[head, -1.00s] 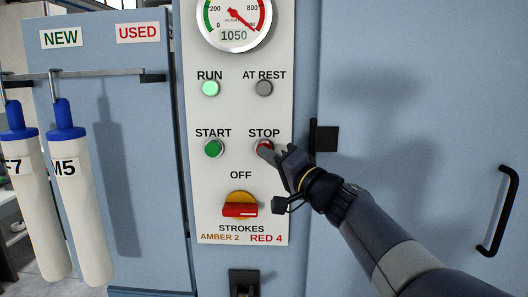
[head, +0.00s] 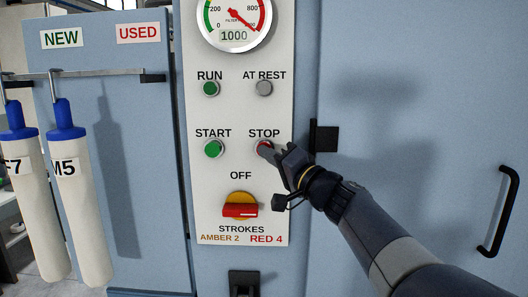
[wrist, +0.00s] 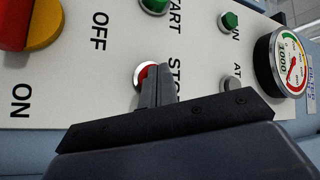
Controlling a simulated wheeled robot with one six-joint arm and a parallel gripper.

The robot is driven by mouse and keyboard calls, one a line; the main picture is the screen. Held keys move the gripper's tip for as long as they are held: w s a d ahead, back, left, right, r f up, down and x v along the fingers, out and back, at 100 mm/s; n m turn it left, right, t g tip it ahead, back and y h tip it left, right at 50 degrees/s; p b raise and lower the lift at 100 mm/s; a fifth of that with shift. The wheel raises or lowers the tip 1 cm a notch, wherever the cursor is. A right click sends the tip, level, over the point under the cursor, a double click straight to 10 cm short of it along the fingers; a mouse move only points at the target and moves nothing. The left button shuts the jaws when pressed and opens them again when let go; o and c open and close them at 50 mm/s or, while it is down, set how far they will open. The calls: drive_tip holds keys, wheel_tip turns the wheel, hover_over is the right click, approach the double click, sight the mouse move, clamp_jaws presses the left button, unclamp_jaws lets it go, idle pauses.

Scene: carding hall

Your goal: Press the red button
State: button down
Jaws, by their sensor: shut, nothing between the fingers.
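The red button (head: 263,149) sits under the STOP label on a pale control panel (head: 200,180). My gripper (head: 270,151) is shut and empty, its fingertips over the red button and seemingly touching it. In the wrist view the closed fingertips (wrist: 152,72) lie over the red button (wrist: 142,74), hiding its middle and right part. A red rim and the metal ring still show. How far the button is pushed in cannot be told.
The green START button (head: 213,149) is left of the red one. The RUN lamp (head: 211,88) is dark green; the AT REST lamp (head: 264,88) is grey. A red rotary switch (head: 240,211) sits below. A dial gauge (head: 234,18) reads 1000. Filter tubes (head: 80,200) hang at left.

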drive_tip(key=shift+s, duration=0.1)
drive_tip(key=shift+s+b, duration=0.8)
drive_tip(key=shift+s, duration=0.05)
drive_tip(key=s+b, duration=0.2)
drive_tip(key=s, duration=0.3)
drive_tip(key=shift+a+b, duration=0.1)
drive_tip(key=shift+b, duration=0.3)
